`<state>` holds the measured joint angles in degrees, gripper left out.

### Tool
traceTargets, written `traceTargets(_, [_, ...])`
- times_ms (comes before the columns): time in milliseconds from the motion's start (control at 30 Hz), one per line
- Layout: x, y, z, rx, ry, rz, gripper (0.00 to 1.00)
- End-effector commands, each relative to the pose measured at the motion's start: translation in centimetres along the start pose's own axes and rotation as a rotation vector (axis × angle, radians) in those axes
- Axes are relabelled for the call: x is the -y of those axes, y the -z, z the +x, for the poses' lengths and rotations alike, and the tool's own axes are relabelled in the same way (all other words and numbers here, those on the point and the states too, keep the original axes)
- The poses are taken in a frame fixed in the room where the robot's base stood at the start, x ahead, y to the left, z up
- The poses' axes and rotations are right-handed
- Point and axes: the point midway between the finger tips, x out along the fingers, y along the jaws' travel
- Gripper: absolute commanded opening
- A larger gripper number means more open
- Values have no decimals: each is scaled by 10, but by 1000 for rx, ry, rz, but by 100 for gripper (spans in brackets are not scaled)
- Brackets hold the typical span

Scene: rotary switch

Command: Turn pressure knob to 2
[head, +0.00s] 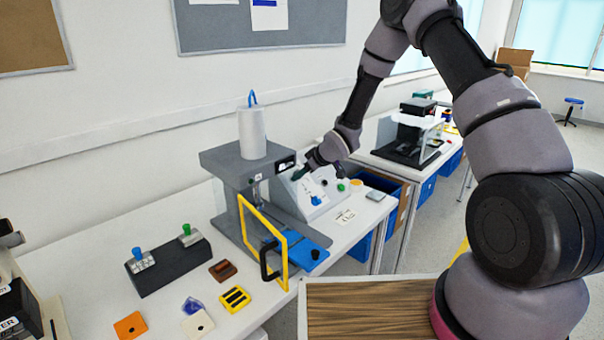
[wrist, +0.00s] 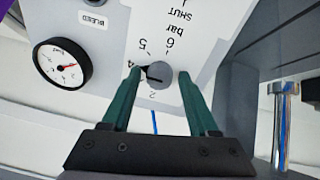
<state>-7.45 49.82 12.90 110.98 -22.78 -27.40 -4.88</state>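The pressure knob (wrist: 160,76) is a round grey knob with a dark pointer on a light panel, seen in the wrist view. Its scale appears upside down, with 2 below the knob and 4, 5, 6, bar and SHUT to the left and above. The pointer aims left and slightly up, near 4. My gripper (head: 300,174) is at the sloped panel (head: 325,205) in the head view. Its green fingers are on either side of the knob, with a small gap showing on each side. The left finger covers part of the scale. In the head view my gripper hides the knob.
A round gauge (wrist: 62,65) with a red needle and a BLEED label (wrist: 95,20) are on the panel. A grey press with a yellow frame (head: 262,240) stands left of the panel. A green knob (head: 341,186) is to its right.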

Motion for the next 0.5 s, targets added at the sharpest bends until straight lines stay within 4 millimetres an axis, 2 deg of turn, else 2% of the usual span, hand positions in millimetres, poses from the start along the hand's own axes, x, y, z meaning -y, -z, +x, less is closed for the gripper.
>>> traceTargets(33, [0,0,0,0,0,0,37])
traceTargets(100, [0,0,0,0,0,0,10])
traceTargets(133, [0,0,0,0,0,0,0])
traceTargets(500, [0,0,0,-2,4,-47,0])
